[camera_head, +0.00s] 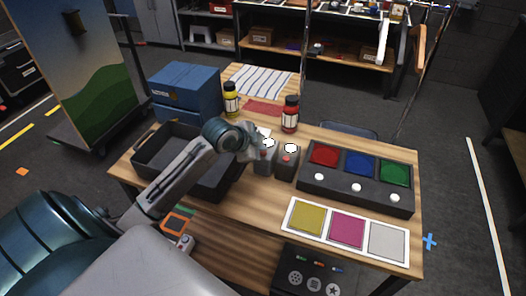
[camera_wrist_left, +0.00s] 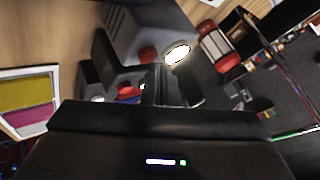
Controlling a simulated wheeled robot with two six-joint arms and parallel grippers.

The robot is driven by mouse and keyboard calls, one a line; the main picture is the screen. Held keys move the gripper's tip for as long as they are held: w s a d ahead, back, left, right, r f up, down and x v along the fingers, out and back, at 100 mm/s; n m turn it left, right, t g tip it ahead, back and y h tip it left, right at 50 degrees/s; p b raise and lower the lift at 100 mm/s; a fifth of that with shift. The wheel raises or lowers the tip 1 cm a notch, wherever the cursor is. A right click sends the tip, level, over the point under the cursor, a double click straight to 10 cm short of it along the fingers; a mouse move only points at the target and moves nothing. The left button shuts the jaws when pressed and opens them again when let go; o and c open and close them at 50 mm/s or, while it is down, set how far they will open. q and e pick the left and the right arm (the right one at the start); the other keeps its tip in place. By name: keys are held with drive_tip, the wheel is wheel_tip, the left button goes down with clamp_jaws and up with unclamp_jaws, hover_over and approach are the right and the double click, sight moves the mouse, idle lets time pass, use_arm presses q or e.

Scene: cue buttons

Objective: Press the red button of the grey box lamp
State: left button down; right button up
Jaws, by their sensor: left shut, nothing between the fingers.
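Two small grey box lamps stand side by side near the middle of the table in the head view, a left one (camera_head: 265,166) and a right one (camera_head: 286,170). Each has a white dome on top. The right one has a red button (camera_head: 287,159) showing; the left one's button is partly hidden by my gripper. My left gripper (camera_head: 256,152) is shut and empty, at the left box lamp; I cannot tell whether it touches. In the left wrist view, a red button (camera_wrist_left: 147,53) and a bright lamp dome (camera_wrist_left: 177,53) lie just beyond the shut fingers (camera_wrist_left: 163,88).
A dark console (camera_head: 357,189) with red, blue and green panels is at the right. A three-colour card (camera_head: 346,229) lies in front. A yellow bottle (camera_head: 231,98) and a red bottle (camera_head: 291,114) stand behind. A dark tray (camera_head: 150,152) and blue boxes (camera_head: 186,88) are left.

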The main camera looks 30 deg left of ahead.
use_arm(q)
drive_tip(key=shift+f, duration=0.35)
idle(0.5)
drive_tip(key=shift+r, duration=0.15)
drive_tip(key=shift+r+p, duration=0.7)
drive_tip(key=shift+p, duration=0.1)
drive_tip(key=shift+r+p, duration=0.3)
wheel_tip(320, 180, up, 5)
drive_tip(key=p, duration=0.5)
drive_tip(key=shift+r, duration=0.2)
